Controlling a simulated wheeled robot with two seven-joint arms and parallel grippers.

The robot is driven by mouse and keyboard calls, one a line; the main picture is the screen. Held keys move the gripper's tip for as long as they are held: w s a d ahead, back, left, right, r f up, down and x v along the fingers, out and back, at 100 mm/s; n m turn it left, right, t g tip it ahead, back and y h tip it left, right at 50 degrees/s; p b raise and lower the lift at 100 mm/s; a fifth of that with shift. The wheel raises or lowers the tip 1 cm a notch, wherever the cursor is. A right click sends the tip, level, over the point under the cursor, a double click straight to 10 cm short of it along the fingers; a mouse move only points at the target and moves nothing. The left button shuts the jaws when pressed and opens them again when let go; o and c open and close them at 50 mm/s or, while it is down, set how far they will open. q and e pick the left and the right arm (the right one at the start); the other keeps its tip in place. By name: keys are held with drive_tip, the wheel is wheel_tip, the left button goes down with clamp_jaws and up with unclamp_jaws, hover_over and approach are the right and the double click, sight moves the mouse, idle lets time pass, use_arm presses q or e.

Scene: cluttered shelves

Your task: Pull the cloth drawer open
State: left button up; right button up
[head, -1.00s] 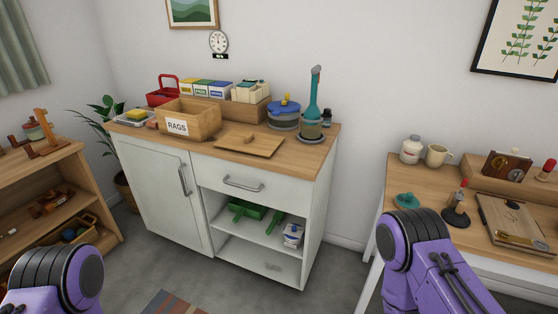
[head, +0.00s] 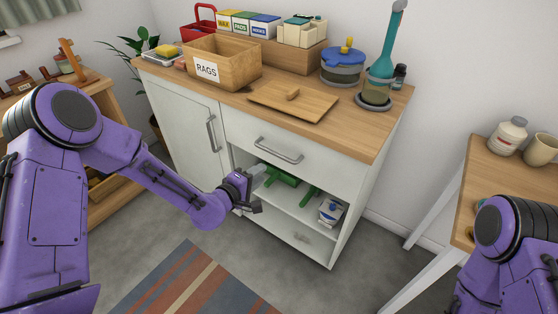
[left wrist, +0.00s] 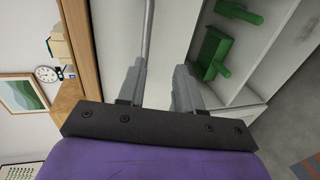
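The white cabinet has an upper drawer (head: 310,163) with a grey bar handle (head: 278,151); it looks shut. Neither front carries a readable label. My left gripper (head: 258,190) is in front of the open shelf, below the upper handle. In the left wrist view my left gripper (left wrist: 160,68) is open and empty. A grey bar (left wrist: 149,25), seemingly the upper handle, runs ahead of the fingers, nearer the left one; contact is not visible. My right arm shows, but its gripper is out of view.
Green objects (head: 278,176) and a white-blue pack (head: 330,211) lie on the open shelf. The cabinet door (head: 182,130) with its handle is left of the drawer. The worktop holds a RAGS box (head: 222,65), a board (head: 312,103) and jars. A table (head: 470,185) stands right.

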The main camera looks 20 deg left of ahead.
sight(278, 156)
use_arm(q)
drive_tip(key=shift+h, duration=0.3)
drive_tip(key=x, duration=0.3)
drive_tip(key=r+x, duration=0.1)
drive_tip(key=x, duration=0.3)
drive_tip(key=r+x, duration=0.1)
drive_tip(key=x, duration=0.3)
drive_tip(key=shift+w+r, duration=0.1)
drive_tip(key=shift+w, duration=0.2)
clamp_jaws()
